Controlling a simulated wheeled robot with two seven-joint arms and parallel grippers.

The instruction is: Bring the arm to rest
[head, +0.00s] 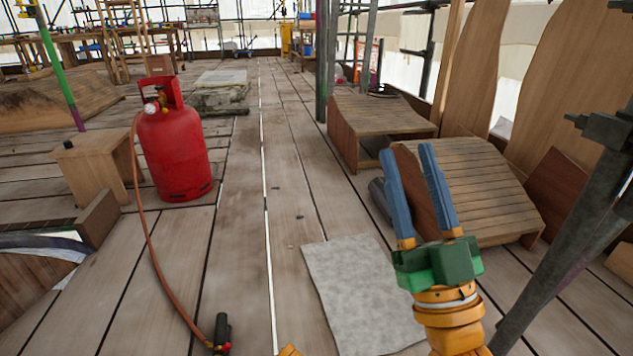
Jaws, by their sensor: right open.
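My right gripper (411,196) has two blue fingers on a green body, with an orange arm coming up from the bottom edge. Its fingers stand apart with nothing between them. It is in front of the slatted wooden piece at the right, with the grey sheet to its left. A small orange part (289,350) shows at the bottom edge, and I cannot tell which part of me it is. My left gripper does not show.
A red gas cylinder (175,152) stands at the left, its hose running to a black torch handle (221,333). A grey sheet (357,290) lies on the planks. A slatted wooden piece (480,195) and a scaffold pole (585,255) stand at the right. The middle planks are mostly clear.

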